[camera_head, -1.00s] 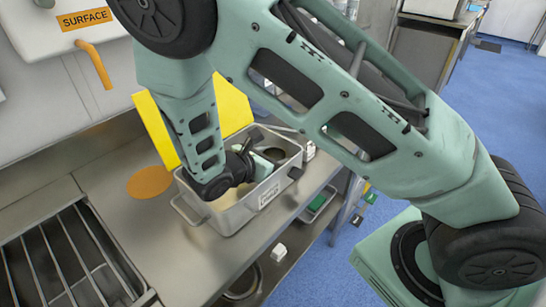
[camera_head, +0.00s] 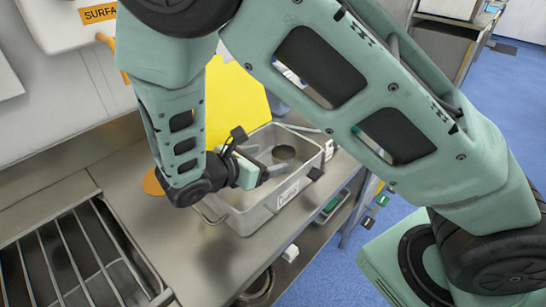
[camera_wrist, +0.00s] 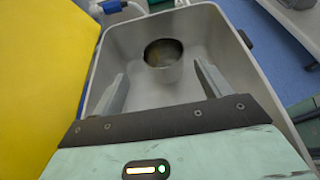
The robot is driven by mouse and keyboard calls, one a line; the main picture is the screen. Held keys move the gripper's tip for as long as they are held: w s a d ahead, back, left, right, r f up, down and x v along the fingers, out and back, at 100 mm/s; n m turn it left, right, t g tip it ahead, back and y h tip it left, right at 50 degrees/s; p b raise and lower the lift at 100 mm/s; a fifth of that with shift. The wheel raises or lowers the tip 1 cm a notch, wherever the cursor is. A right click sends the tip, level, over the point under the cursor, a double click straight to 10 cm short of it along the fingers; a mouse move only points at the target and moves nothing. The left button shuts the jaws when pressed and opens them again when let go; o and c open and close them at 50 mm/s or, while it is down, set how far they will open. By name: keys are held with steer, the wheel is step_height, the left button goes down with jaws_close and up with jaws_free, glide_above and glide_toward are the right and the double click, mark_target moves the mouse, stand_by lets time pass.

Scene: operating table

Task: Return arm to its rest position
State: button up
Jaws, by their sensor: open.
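My gripper (camera_head: 264,164) is open and empty, above the left part of a grey metal bin (camera_head: 262,216) on the steel counter. In the wrist view its two fingers (camera_wrist: 160,80) stand wide apart with nothing between them at the tips. A small round metal cup (camera_head: 284,154) is inside the bin near its far right end. It also shows in the wrist view (camera_wrist: 163,62), beyond the fingers and apart from them. My green arm spans the head view from upper left to lower right and hides part of the counter.
A yellow panel (camera_head: 232,105) stands behind the bin, close to my wrist. A wire rack (camera_head: 66,262) lies at the left. An orange disc (camera_head: 153,183) is on the counter, partly hidden. Open blue floor (camera_head: 500,100) lies at the right.

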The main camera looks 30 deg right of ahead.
steer(key=shift+s+a+r, duration=0.15)
steer(key=shift+a, duration=0.25)
